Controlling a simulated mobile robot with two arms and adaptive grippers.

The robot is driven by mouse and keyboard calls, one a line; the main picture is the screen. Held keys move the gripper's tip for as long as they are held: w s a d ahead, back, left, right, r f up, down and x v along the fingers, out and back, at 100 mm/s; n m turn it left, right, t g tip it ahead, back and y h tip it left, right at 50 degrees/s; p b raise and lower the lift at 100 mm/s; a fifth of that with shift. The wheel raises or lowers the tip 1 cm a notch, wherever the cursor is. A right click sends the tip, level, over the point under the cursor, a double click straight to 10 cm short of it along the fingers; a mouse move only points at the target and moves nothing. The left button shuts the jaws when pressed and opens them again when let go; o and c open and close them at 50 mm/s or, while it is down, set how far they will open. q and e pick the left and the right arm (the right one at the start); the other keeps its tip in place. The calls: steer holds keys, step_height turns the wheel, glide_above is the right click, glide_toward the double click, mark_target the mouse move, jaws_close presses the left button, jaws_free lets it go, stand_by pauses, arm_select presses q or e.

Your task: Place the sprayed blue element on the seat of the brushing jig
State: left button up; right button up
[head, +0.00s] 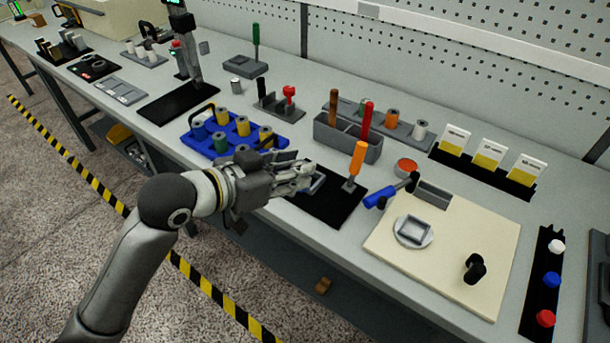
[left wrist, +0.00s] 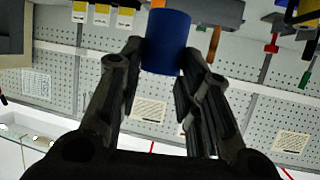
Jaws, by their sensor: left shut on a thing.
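My left gripper (head: 302,176) reaches in from the left over the front of the bench, beside a black mat (head: 325,208). In the left wrist view, its fingers (left wrist: 163,75) are shut on a blue cylindrical element (left wrist: 166,42), which sticks out past the fingertips. In the head view, the gripper hides the element. A grey square frame (head: 402,237) sits on a round pale disc on a cream board (head: 385,252), right of the gripper. I cannot tell for certain whether this is the brushing jig's seat. My right gripper is not in view.
A blue tray (head: 196,146) of spools stands left of the gripper. An orange-handled tool (head: 357,160) stands upright on the black mat. A blue-handled tool (head: 378,197) lies at the cream board's edge; a black knob-like piece (head: 474,268) stands on the board. A grey bin (head: 345,148) is behind.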

arm_select(q)
steer(key=w+f, duration=0.2)
steer(key=w, duration=0.1)
steer(key=w+d+f, duration=0.1)
steer(key=w+f, duration=0.2)
steer(key=w, duration=0.1)
steer(key=w+f+p, duration=0.1)
steer(key=w+f, duration=0.1)
steer(key=w, duration=0.1)
steer(key=shift+w+d+f, duration=0.35)
steer(key=shift+d+f, duration=0.05)
steer(key=shift+w+f, duration=0.35)
steer(key=shift+f, duration=0.1)
step_height(320, 180, down, 3)
steer(key=shift+r+p, duration=0.1)
steer(key=shift+p, duration=0.4)
steer(key=shift+f, duration=0.2)
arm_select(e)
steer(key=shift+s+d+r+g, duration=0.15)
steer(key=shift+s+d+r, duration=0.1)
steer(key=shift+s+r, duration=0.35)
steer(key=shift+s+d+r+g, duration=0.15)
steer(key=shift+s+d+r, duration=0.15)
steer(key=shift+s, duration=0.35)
arm_select(q)
steer(key=shift+f, duration=0.1)
